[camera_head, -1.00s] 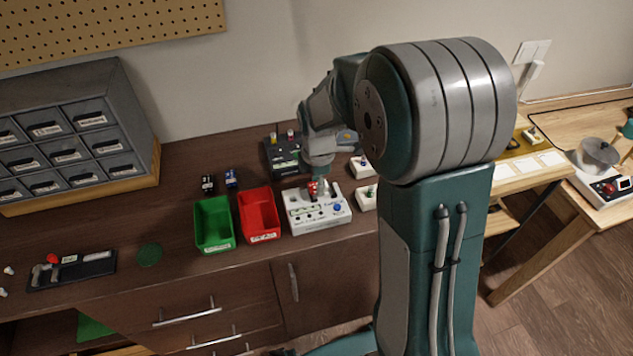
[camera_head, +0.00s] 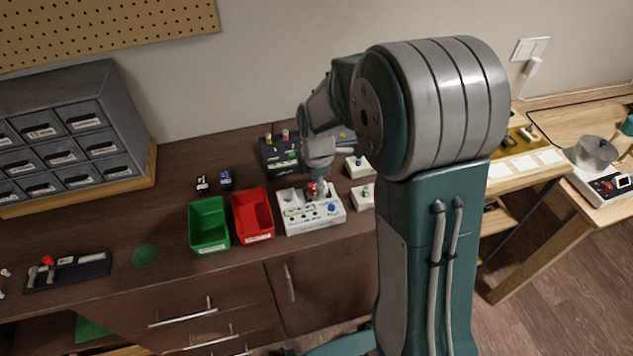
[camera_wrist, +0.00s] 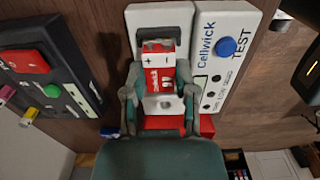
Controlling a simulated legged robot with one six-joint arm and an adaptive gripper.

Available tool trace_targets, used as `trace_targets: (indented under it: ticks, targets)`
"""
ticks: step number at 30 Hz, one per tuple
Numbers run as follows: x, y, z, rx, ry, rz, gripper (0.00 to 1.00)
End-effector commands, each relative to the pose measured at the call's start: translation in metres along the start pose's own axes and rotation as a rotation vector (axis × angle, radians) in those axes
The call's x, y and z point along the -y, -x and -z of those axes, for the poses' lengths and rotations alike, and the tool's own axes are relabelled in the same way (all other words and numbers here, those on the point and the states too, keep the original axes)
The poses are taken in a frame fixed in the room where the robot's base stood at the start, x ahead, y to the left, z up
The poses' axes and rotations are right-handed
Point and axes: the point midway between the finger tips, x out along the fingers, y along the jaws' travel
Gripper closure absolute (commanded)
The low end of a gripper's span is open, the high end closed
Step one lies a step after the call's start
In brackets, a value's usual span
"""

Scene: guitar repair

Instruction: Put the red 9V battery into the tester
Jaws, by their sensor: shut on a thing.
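The white tester (camera_head: 328,218) stands on the brown bench, with a blue button and small dark holes on top. My gripper (camera_wrist: 160,92) is shut on the red 9V battery (camera_wrist: 154,80), one finger on each side. The battery is at the marked bay; I cannot tell whether it is seated. In the head view, my gripper (camera_head: 319,192) is down at the tester and the battery (camera_head: 311,188) shows only as a small red patch.
A red bin (camera_head: 254,238) and a green bin (camera_head: 210,248) stand left of the tester. A black box (camera_head: 272,158) is behind it. Two small white blocks are to its right. Two small batteries (camera_head: 226,179) stand behind the bins.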

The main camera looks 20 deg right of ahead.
Motion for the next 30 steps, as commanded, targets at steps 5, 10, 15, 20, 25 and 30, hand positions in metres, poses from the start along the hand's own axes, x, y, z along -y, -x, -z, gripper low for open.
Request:
trace_targets:
  ticks: [5, 10, 15, 20, 25, 30]
  targets:
    - [0.000, -0.004, 0.001, 0.000, 0.001, 0.002, 1.00]
    - [0.000, -0.008, 0.001, 0.000, 0.001, 0.002, 1.00]
    - [0.000, -0.011, 0.001, 0.000, 0.001, 0.001, 1.00]
    - [0.000, -0.012, 0.001, 0.000, 0.001, 0.000, 1.00]
    - [0.000, -0.012, 0.001, 0.000, 0.001, 0.000, 0.46]
    - [0.001, -0.012, 0.001, 0.000, 0.001, 0.001, 0.23]
